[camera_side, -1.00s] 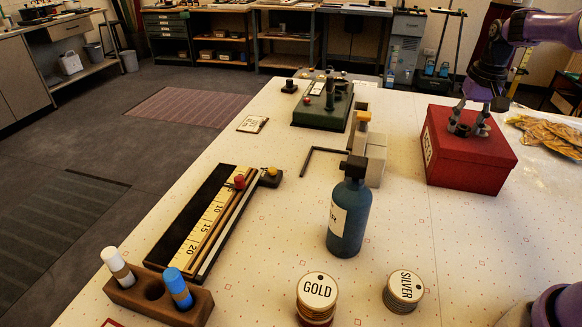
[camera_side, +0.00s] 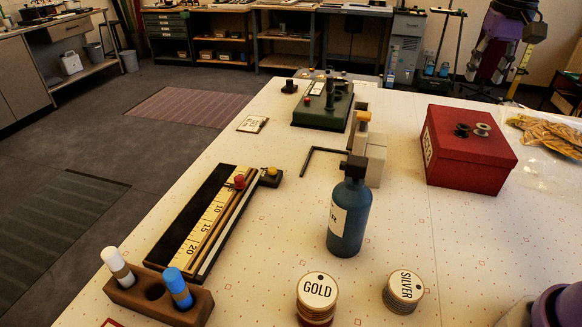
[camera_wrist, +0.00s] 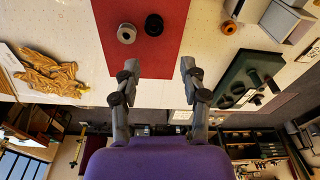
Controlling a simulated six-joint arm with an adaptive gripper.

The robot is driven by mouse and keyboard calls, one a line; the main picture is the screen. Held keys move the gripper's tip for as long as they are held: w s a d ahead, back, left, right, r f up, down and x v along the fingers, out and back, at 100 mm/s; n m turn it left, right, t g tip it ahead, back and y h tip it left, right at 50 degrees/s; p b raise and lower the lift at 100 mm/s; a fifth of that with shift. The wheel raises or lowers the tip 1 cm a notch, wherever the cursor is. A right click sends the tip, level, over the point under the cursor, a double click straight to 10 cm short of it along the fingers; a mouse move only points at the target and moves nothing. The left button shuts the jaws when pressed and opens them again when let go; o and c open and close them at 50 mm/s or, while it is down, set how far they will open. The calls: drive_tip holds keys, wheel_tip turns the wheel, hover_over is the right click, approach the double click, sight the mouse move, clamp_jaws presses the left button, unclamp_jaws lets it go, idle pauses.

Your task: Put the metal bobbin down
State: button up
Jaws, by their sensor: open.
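The metal bobbin (camera_side: 482,130) is a small light-grey spool on the lid of the red box (camera_side: 470,165). It also shows in the wrist view (camera_wrist: 126,34). A dark bobbin (camera_side: 462,130) lies beside it on the same lid, and it shows in the wrist view too (camera_wrist: 153,25). My gripper (camera_wrist: 155,85) is open and empty, with its fingers spread apart and both bobbins clear of them. In the side view my gripper (camera_side: 485,75) is raised above and behind the red box, at the upper right.
Gold pieces in a clear bag (camera_side: 550,132) lie right of the red box. A blue bottle (camera_side: 349,215), a grey block (camera_side: 375,165) and a green device (camera_side: 322,108) stand to its left.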

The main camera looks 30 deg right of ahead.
drive_tip(key=s+a+n+t, duration=0.2)
drive_tip(key=s+a+n, duration=0.25)
drive_tip(key=a, duration=1.05)
drive_tip(key=s+a+f+n+t, duration=0.2)
drive_tip(key=s+a+f, duration=0.3)
drive_tip(key=s, duration=0.4)
drive_tip(key=shift+a+f+n+y, duration=0.3)
drive_tip(key=shift+f+n+y, duration=0.15)
drive_tip(key=shift+f, duration=0.1)
drive_tip(key=shift+s, duration=0.1)
